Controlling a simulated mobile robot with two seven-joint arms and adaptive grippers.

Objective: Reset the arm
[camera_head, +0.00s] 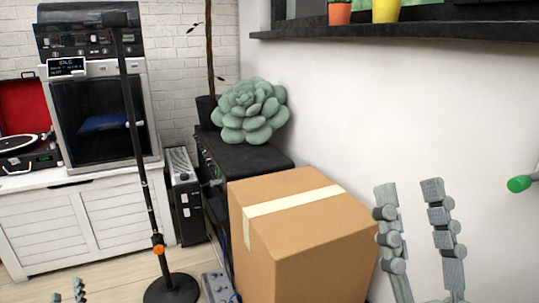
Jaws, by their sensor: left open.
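My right gripper (409,191) stands at the lower right with its two grey fingers pointing up and clearly apart. It is open and nothing shows between the fingers. It appears in front of the right side of the cardboard box (300,245); whether it touches the box cannot be told. My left gripper (68,291) shows only as two small fingertips at the bottom left edge. They are apart, with floor visible between them; the rest of it is out of frame.
A black stand (146,190) with a round base rises left of the box. Behind are a dark cabinet (245,158) with a succulent (250,110), a white sideboard (75,228) and a 3D printer (100,120). A shelf (400,27) with pots hangs above. Floor shows at lower left.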

